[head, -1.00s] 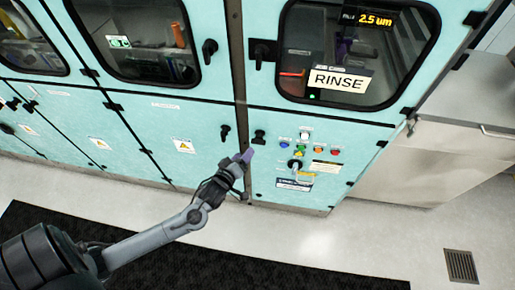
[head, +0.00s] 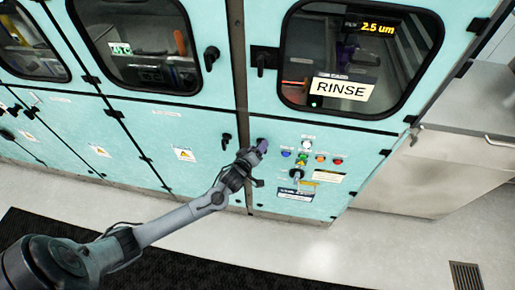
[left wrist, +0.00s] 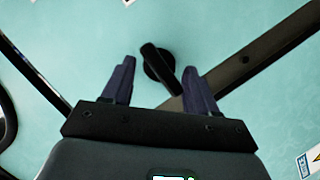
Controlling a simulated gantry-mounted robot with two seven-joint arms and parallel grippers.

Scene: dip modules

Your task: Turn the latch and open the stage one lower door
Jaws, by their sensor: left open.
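The lower door (head: 333,187) under the RINSE sign is teal and flush with its frame. I cannot read a stage name on it. Its black latch (left wrist: 160,66) has a round base and a bar handle, tilted in the left wrist view. In the head view the latch is mostly hidden by my left gripper (head: 262,147). The left gripper is open, its two dark purple fingers pointing at the door. In the left wrist view the latch lies between and just beyond the fingertips. I cannot tell whether they touch it. My right gripper is not in view.
Another black latch (head: 226,141) sits close by on the neighbouring lower door, across a dark post (head: 238,60). Colored buttons (head: 320,159) and a switch lie right of my gripper. The upper RINSE window door (head: 360,55) is shut. The pale floor (head: 370,255) in front is clear.

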